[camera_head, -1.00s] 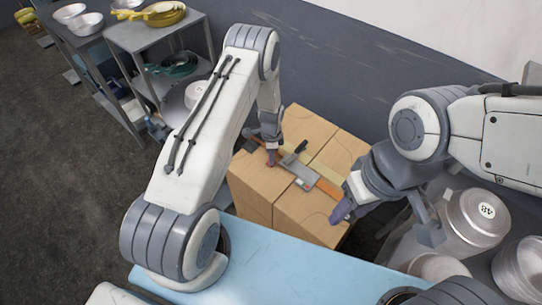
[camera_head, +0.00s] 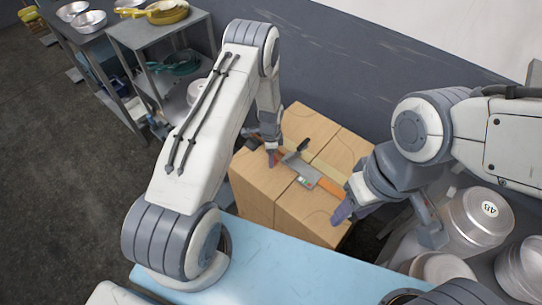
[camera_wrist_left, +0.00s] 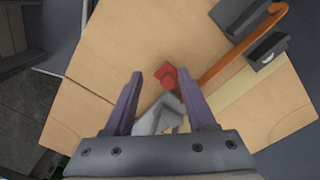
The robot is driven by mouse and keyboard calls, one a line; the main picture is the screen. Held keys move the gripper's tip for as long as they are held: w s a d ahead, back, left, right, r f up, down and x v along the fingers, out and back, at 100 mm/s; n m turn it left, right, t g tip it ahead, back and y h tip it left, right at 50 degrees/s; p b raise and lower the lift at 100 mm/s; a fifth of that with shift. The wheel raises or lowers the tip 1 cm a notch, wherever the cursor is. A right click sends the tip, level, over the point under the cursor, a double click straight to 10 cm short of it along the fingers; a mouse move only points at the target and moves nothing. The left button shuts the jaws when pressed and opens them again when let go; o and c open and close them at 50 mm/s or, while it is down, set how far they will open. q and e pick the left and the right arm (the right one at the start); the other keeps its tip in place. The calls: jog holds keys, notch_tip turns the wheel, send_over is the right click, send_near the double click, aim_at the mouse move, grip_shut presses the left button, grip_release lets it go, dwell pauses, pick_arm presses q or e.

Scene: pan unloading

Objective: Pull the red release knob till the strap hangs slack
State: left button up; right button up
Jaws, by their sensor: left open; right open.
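An orange strap (camera_head: 329,187) runs across the top of the tan cartons (camera_head: 305,119), with a grey metal buckle (camera_head: 305,171) and a dark handle on it. The red release knob (camera_wrist_left: 168,77) shows in the left wrist view, just beyond and between the fingertips of my left gripper (camera_wrist_left: 163,78). That gripper is open. Its fingers (camera_head: 272,158) point down at the cartons in the head view; contact with the knob cannot be told. My right gripper (camera_head: 345,207) is open by the cartons' right edge, close to the strap's end.
A pale blue surface (camera_head: 262,262) lies in front of the cartons. Metal pots (camera_head: 478,222) stand close on the right, below my right arm. A grey shelf (camera_head: 132,42) with pans stands at the back left. A wall rises behind the cartons.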

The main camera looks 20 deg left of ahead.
pick_arm(q)
jog(key=shift+r, duration=0.1)
notch_tip(320, 180, up, 10)
jog(key=b, duration=0.2)
jog(key=shift+r, duration=0.15)
dwell(0.4)
